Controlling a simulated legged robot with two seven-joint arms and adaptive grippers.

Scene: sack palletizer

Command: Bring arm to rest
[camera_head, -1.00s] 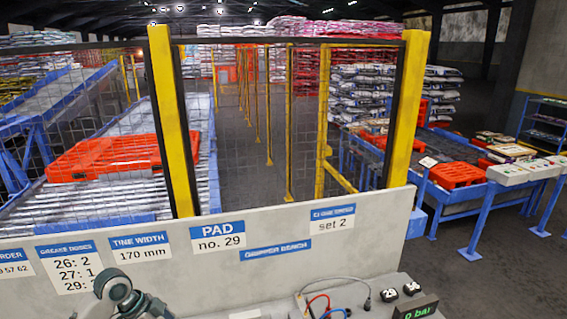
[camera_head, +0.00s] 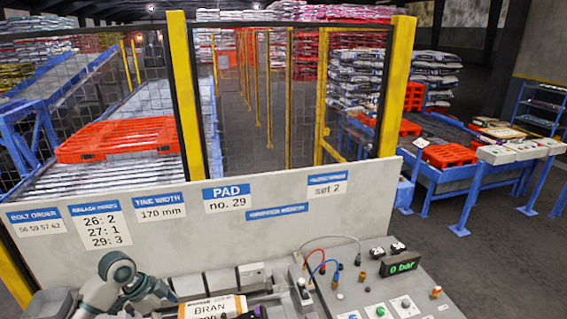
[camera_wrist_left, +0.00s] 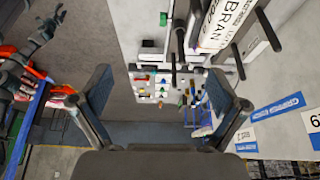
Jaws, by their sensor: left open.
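My left arm comes in at the bottom left of the head view, over the bench; its fingers cannot be made out there. In the left wrist view my left gripper (camera_wrist_left: 158,98) is open, its two dark pads wide apart with nothing between them. A white BRAN-labelled sack or roll (camera_head: 212,307) lies at the bench's near edge beside my arm; it also shows at the top of the left wrist view (camera_wrist_left: 226,22), apart from the fingers. Grey arm-like parts show at the left edge of the left wrist view, but no right gripper can be made out.
The bench panel (camera_head: 345,295) holds cables, knobs and a 0 bar display (camera_head: 402,266). A labelled upright board (camera_head: 330,225) and a mesh fence with yellow posts (camera_head: 400,85) stand behind. A red pallet (camera_head: 118,138) lies on the left roller conveyor. Dark floor is clear at right.

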